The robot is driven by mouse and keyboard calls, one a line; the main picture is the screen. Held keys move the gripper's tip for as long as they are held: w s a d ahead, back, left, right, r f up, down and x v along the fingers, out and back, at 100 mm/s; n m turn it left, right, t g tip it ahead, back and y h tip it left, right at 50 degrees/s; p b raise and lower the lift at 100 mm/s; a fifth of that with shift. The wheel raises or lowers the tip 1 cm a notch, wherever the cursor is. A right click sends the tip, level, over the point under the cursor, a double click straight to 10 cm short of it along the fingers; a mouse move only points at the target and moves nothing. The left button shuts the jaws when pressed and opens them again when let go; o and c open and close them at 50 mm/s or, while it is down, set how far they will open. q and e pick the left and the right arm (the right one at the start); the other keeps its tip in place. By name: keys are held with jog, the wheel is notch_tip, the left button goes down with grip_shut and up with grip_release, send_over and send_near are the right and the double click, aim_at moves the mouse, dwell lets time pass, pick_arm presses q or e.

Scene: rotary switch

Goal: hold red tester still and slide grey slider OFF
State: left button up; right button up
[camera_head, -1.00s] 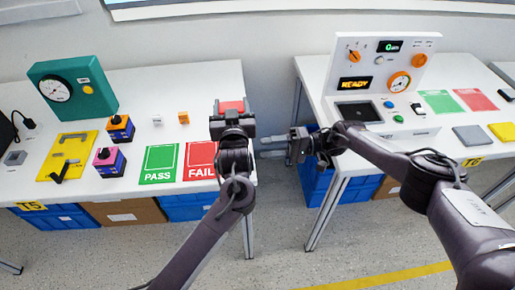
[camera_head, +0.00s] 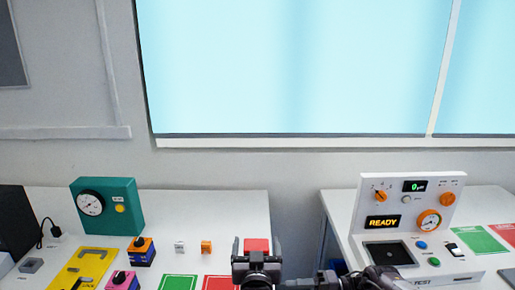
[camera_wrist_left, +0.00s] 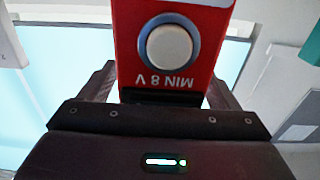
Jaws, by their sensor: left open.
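The red tester (camera_head: 257,245) shows as a red top just behind my left gripper in the head view. In the left wrist view the red tester (camera_wrist_left: 172,45) fills the top middle, with a round grey-white button in a blue ring and upside-down "MIN 8 V" lettering. My left gripper (camera_head: 257,247) is open, its fingers to either side of the tester. In the left wrist view the left gripper's fingers (camera_wrist_left: 160,88) flank the tester's near end; I cannot tell whether they touch it. I cannot make out the grey slider. My right gripper (camera_head: 308,284) shows only partly at the bottom edge.
A teal gauge box (camera_head: 108,205), a yellow plate (camera_head: 80,268) and small orange and pink boxes stand on the left table. A green card (camera_head: 178,283) and a red card lie near the left gripper. A white console (camera_head: 400,215) stands on the right table, across a gap.

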pick_arm(q)
jog(key=s, duration=1.1)
jog(key=shift+s+f, duration=0.1)
dwell(0.6)
